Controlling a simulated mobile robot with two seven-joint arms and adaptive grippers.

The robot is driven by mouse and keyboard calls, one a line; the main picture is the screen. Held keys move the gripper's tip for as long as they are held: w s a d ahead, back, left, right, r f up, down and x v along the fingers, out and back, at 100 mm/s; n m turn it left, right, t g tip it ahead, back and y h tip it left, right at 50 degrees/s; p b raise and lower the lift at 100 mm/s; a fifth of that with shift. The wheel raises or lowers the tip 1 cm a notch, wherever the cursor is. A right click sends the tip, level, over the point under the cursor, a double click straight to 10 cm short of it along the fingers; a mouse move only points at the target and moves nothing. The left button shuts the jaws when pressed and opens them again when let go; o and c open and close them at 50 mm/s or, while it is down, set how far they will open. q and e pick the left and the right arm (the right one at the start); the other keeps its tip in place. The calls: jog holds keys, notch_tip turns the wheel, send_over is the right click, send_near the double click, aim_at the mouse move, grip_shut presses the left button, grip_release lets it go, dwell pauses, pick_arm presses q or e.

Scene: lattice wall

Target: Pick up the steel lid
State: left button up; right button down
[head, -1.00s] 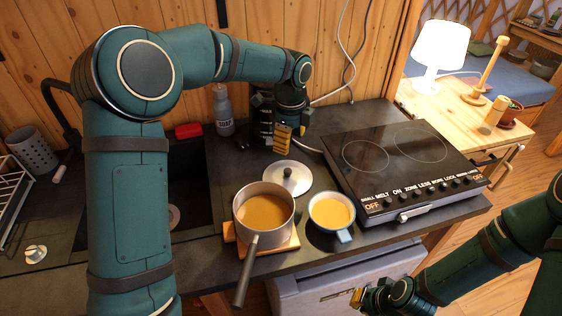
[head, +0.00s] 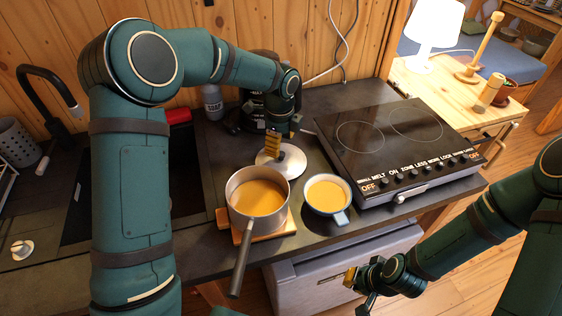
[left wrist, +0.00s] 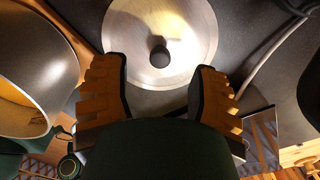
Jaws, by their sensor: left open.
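The steel lid (head: 292,161) is a round silvery disc with a dark knob, lying on the dark counter behind the saucepan. My left gripper (head: 275,142) is over the lid's back left part and hides some of it. In the left wrist view the lid (left wrist: 190,28) is ahead, and its knob (left wrist: 159,55) shows between the two spread fingers of my left gripper (left wrist: 160,70), with visible space on both sides. The left gripper is open and empty. My right gripper (head: 358,285) is low at the front right, away from the lid; its finger opening is unclear.
A saucepan (head: 234,212) of orange-brown liquid stands on a wooden board (head: 284,227) in front of the lid. A pale mug (head: 341,217) is right of it. The black hob (head: 375,160) lies to the right. A grey bottle (head: 212,103) and the sink are to the left.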

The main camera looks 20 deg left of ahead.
aim_at(281, 153)
pick_arm(q)
notch_tip(281, 153, down, 5)
jog(key=shift+d+r+b, duration=0.1)
jog(key=shift+r+b, duration=0.1)
jog(key=shift+b, duration=0.25)
jog(key=shift+c, duration=0.4)
grip_shut()
jog(key=shift+r, duration=0.1)
